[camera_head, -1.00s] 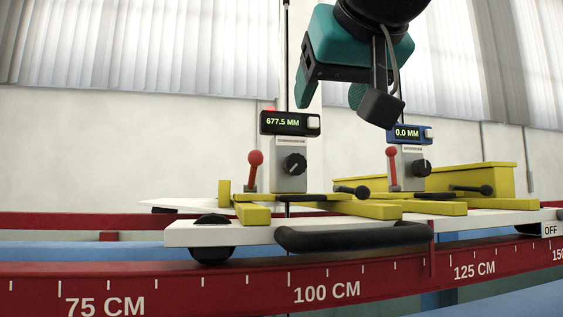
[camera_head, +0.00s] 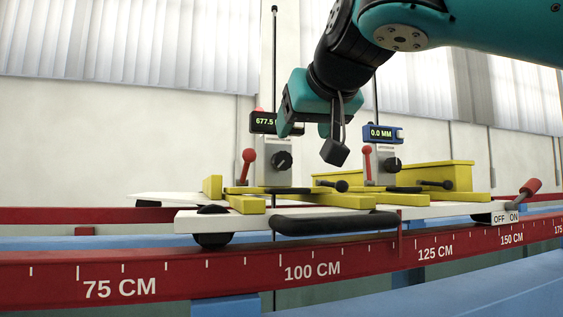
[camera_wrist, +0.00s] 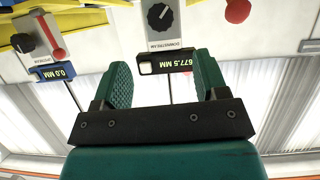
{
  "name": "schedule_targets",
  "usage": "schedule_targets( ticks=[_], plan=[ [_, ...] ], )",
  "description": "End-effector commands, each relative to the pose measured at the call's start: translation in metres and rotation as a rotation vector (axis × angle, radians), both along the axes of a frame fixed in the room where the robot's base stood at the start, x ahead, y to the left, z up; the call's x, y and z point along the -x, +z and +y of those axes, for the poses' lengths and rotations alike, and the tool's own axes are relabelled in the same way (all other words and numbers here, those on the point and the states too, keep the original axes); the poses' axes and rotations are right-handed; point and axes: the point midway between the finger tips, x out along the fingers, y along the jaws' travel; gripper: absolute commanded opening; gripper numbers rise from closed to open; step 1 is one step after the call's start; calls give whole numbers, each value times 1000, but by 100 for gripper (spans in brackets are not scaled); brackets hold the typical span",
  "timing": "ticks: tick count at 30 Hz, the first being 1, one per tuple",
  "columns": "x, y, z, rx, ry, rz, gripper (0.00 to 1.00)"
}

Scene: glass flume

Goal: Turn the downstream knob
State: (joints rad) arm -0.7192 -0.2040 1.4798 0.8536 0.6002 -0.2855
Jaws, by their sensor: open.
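The downstream knob (camera_head: 282,160) is a black round knob with a white mark, on a grey panel under the black display reading 677.5 MM. In the wrist view the downstream knob (camera_wrist: 160,17) shows upside down at the top, with DOWNSTREAM printed on its panel (camera_wrist: 167,44). My gripper (camera_head: 305,129) is open and empty, above and to the right of the knob in the head view, partly covering the display (camera_head: 262,122). In the wrist view my gripper (camera_wrist: 163,64) has its teal fingers apart, with the knob beyond their tips and not touched.
The upstream knob (camera_head: 392,164) sits under a blue display (camera_head: 382,133) reading 0.0 MM. Red-topped levers (camera_head: 248,166) stand beside both panels. Thin vertical rods rise behind. Yellow bars (camera_head: 330,200) and a black handle (camera_head: 335,222) lie in front on the white carriage, above the red rail (camera_head: 180,275).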

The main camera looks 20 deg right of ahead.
Motion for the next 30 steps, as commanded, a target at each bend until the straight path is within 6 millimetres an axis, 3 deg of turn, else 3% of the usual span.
schedule_targets(
  ticks=[9, 15, 21, 29, 30],
  plan=[
    [-67, -26, -2, 2, -3, 3, 67],
    [-96, -38, -1, 0, -1, 2, 67],
    [-107, -44, -1, -1, 2, 0, 67],
    [-108, -45, -1, -1, 2, -1, 67],
    [-108, -45, -1, -1, 2, -1, 57]
  ],
)
